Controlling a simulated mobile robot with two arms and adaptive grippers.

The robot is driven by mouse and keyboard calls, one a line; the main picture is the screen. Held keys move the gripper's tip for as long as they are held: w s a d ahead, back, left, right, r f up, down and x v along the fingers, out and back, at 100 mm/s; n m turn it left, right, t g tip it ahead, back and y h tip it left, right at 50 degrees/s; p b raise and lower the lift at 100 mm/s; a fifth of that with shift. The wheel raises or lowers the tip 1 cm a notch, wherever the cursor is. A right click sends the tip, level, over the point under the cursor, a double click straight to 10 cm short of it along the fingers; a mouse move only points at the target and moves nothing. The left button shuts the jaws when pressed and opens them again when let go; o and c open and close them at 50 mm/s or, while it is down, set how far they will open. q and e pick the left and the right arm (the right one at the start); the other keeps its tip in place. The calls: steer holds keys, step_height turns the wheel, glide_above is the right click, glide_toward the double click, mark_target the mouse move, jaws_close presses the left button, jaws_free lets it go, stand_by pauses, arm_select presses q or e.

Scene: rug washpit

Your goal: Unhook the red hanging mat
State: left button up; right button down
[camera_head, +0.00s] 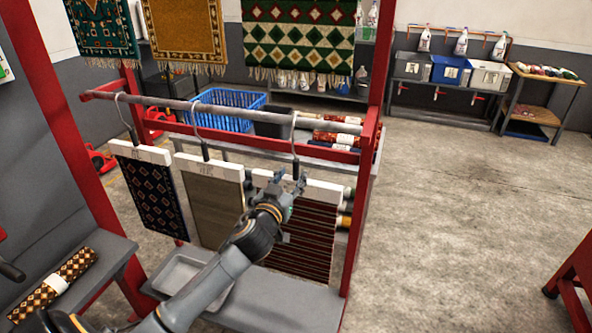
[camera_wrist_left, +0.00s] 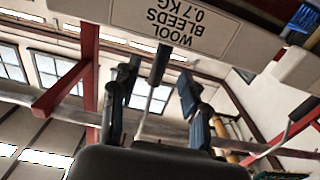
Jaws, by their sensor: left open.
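The red hanging mat (camera_head: 308,240), dark with red stripes, hangs at the right of the rail from a white clamp bar (camera_head: 322,192) and a hook (camera_head: 295,146). My left gripper (camera_head: 288,184) is open in front of the bar, near the hook's stem, and its arm hides part of the mat. In the left wrist view the gripper (camera_wrist_left: 160,75) has its fingers apart, with the black hook stem (camera_wrist_left: 160,64) appearing between them. The bar (camera_wrist_left: 200,28) there is labelled wool, bleeds, 0.7 kg. Contact cannot be told. My right gripper is not in view.
The steel rail (camera_head: 235,113) spans a red frame (camera_head: 375,100). A dark patterned mat (camera_head: 153,197) and a beige mat (camera_head: 212,210) hang to the left. A grey tray (camera_head: 188,275) lies below. Open floor (camera_head: 470,220) is to the right.

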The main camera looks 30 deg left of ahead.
mark_target(295, 171)
arm_select(q)
steer(key=shift+x, duration=2.1)
steer(key=shift+c, duration=0.5)
jaws_close()
steer(key=shift+r+p, duration=1.85)
steer(key=shift+r, duration=0.5)
